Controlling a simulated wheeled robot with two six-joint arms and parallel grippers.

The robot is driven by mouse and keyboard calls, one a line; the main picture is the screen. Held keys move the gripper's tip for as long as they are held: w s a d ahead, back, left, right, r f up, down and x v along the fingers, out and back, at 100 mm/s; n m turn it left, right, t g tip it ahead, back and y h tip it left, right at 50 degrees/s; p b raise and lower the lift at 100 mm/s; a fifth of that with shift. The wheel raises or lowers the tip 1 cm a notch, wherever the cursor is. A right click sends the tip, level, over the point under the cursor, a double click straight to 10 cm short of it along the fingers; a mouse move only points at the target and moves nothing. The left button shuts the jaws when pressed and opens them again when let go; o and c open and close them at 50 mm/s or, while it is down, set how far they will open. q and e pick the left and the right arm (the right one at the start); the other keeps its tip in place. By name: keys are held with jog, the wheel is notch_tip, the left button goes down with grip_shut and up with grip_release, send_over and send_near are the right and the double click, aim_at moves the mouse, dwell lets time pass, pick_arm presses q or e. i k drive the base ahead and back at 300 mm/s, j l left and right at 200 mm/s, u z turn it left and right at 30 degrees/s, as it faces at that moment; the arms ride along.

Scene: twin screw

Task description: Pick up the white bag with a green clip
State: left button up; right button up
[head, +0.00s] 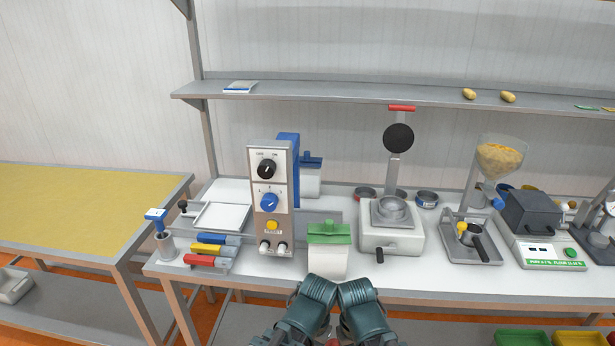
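The white bag with a green clip (327,262) stands upright on the front part of the white table. The green clip runs across its top. It stands just right of a tall control unit (269,205) and left of a white press machine (391,238). I cannot make out gripper fingers on either arm, and nothing is seen held.
A second white bag with a blue clip (309,184) stands behind the control unit. Blue, yellow and red-handled tools (208,250) lie at the table's left front. A shelf (330,96) runs above. A yellow-topped table (85,205) stands at left.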

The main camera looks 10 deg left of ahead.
aim_at(329, 261)
jog(key=i+j, duration=0.1)
jog(key=j, duration=0.35)
jog(key=i+j, duration=0.15)
jog(key=j, duration=0.35)
jog(key=i+j, duration=0.1)
jog(key=j, duration=0.35)
